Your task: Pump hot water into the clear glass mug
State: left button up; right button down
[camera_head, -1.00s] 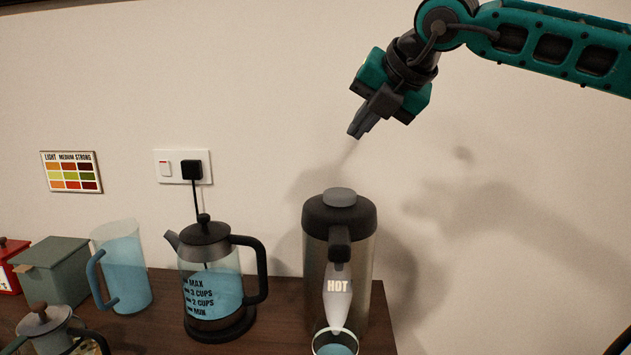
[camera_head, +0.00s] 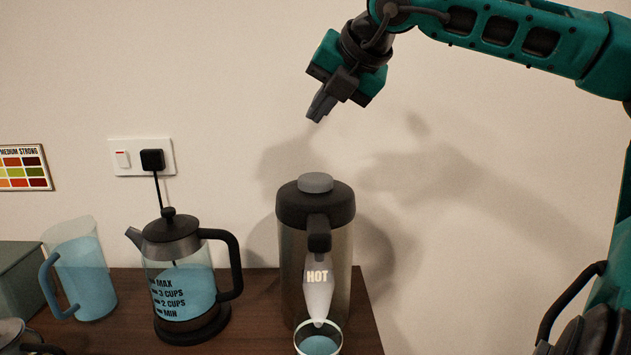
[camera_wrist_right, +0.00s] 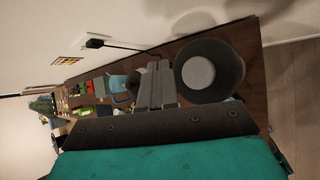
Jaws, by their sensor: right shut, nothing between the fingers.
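The hot water dispenser (camera_head: 340,270), a steel flask marked HOT with a dark top and a grey round pump button (camera_head: 315,183), stands upright near the right end of the counter. The clear glass mug (camera_head: 319,346) is under its spout, with blue liquid showing in it; its lower part is cut off by the frame. My right gripper (camera_head: 317,117) is shut and empty, above the button and apart from it. In the right wrist view the button (camera_wrist_right: 198,73) lies just beyond the fingers (camera_wrist_right: 157,84). My left gripper is not in view.
A kettle (camera_head: 165,240) with blue water stands left of the dispenser, its cord running to a wall socket. A blue-filled jug (camera_head: 85,280) and a grey-green box (camera_head: 18,283) are further left. Bare counter (camera_head: 362,325) shows at the right end.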

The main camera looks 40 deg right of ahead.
jog(key=b, duration=0.4)
send_over(320, 179)
notch_tip(320, 179, down, 6)
jog(key=shift+f, duration=0.25)
jog(key=shift+f+b, duration=0.5)
jog(key=shift+b, duration=0.15)
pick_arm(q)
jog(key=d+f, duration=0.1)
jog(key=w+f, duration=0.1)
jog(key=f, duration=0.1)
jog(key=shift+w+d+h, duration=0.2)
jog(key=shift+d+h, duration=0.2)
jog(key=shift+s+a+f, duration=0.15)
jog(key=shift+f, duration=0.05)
pick_arm(e)
jog(key=shift+f+b, duration=0.45)
jog(key=shift+b, duration=0.2)
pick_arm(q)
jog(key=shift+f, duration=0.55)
